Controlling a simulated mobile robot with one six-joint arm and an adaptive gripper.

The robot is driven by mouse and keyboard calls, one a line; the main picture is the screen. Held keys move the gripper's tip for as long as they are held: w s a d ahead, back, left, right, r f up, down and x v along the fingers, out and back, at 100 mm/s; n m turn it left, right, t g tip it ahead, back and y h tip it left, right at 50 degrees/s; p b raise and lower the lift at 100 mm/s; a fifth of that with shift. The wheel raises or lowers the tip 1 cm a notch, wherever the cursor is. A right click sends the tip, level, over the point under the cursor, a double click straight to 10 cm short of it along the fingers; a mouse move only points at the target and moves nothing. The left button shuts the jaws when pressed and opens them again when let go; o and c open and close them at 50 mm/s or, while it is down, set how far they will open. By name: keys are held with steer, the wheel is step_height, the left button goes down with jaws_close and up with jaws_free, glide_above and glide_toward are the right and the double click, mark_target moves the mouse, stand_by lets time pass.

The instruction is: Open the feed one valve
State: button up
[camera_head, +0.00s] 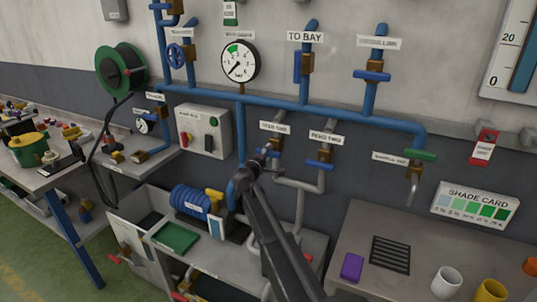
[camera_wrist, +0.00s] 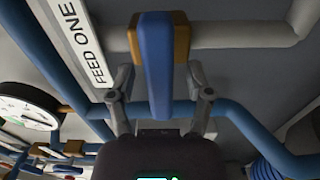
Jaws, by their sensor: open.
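The feed one valve is a brass body (camera_wrist: 181,42) on a grey pipe (camera_wrist: 235,30), with a blue lever (camera_wrist: 158,65) lying crosswise to that pipe. The FEED ONE label (camera_wrist: 78,38) is beside it in the wrist view, and also shows in the head view (camera_head: 275,127). My gripper (camera_wrist: 160,84) is open, with one finger on each side of the lever. Whether either finger touches it I cannot tell. In the head view my gripper (camera_head: 263,156) is at this valve and hides most of the lever.
The feed two valve's blue lever (camera_head: 319,166) is close on the right. A blue pipe (camera_head: 280,103) runs above, with a pressure gauge (camera_head: 240,60). A blue motor pump (camera_head: 190,200) is below left. A sink counter (camera_head: 350,225) stands at the lower right.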

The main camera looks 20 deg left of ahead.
steer(key=shift+w, duration=0.1)
jaws_close()
